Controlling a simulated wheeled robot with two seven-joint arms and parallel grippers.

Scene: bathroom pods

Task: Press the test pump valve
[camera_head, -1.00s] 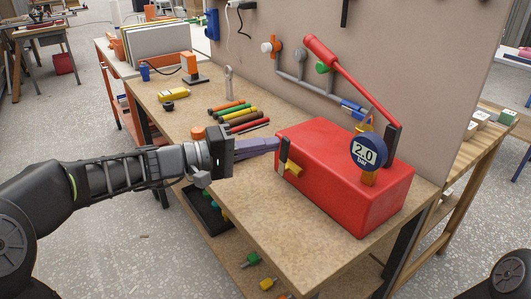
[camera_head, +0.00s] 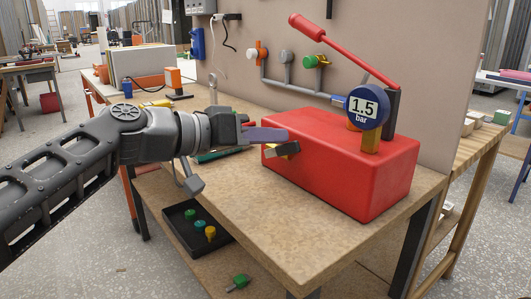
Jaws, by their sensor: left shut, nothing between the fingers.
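The red test pump (camera_head: 340,178) stands on the wooden workbench. Its round blue gauge (camera_head: 363,107) reads 1.5 bar. Its red pump handle (camera_head: 306,27) is raised, slanting up to the left. The small valve (camera_head: 284,150), a dark lever with a yellowish part, is on the pump's left end and lies nearly level. My left gripper (camera_head: 284,135) reaches in from the left, with its purple-grey fingers shut and empty. The fingertips are just above the valve in the picture; I cannot tell whether they touch it. My right gripper is not in view.
Pipes with an orange-and-white valve (camera_head: 258,53) and a green valve (camera_head: 316,61) run along the back panel. A black tray (camera_head: 190,236) with coloured fittings is on the lower shelf. The bench top (camera_head: 260,215) in front of the pump is clear.

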